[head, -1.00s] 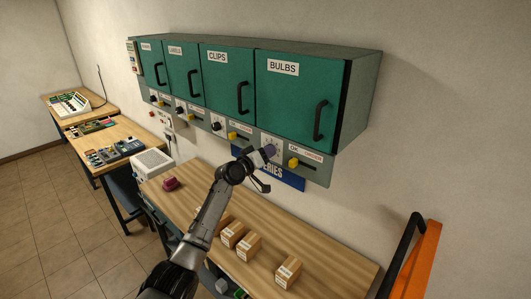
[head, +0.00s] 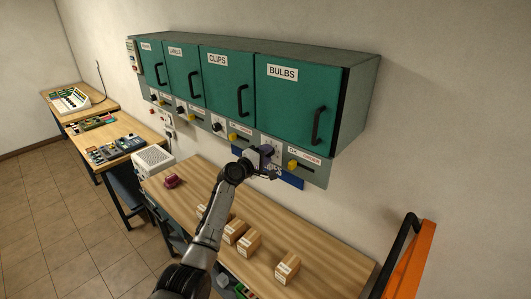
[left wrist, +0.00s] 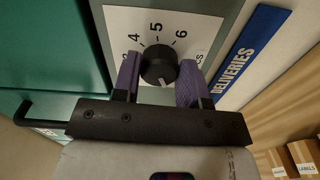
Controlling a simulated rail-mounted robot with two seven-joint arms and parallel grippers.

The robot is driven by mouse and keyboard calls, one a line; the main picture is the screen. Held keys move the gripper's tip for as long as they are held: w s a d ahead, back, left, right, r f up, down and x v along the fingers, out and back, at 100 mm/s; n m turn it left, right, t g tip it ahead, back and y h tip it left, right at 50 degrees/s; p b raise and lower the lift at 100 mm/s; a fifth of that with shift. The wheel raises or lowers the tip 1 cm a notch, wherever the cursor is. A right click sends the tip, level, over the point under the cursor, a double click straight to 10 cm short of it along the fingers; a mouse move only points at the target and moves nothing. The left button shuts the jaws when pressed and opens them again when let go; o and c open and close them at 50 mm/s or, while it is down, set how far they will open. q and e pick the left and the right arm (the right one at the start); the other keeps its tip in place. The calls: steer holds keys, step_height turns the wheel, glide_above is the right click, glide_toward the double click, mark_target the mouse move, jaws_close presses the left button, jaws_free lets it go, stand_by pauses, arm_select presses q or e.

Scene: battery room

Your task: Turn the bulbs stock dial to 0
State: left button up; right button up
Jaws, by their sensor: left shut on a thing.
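The bulbs stock dial (left wrist: 158,62) is a round black knob on a white plate with numbers, of which 4, 5 and 6 read clearly in the left wrist view. A white mark shows low on the knob; the number it points to cannot be told. My left gripper (left wrist: 158,73) has its purple fingers on both sides of the knob, shut on it. In the head view my left gripper (head: 267,157) is at the panel under the BULBS cabinet (head: 297,105) and hides most of the dial. My right gripper is not in view.
A yellow slider (head: 293,165) sits just right of the dial. A blue DELIVERIES sign (left wrist: 250,48) is below the panel. Several small cardboard boxes (head: 287,267) stand on the wooden bench (head: 325,255). An orange frame (head: 415,260) with a black handle stands at the right.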

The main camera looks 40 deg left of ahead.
arm_select(q)
steer(key=shift+n, duration=0.6)
steer(key=o, duration=0.9)
steer(key=shift+s, duration=0.1)
steer(key=shift+s+a+b, duration=0.2)
steer(key=shift+s+b, duration=0.3)
steer(key=shift+s, duration=2.9)
steer(key=shift+s+a+b, duration=0.2)
steer(key=shift+s+b, duration=0.3)
steer(key=shift+s, duration=2.9)
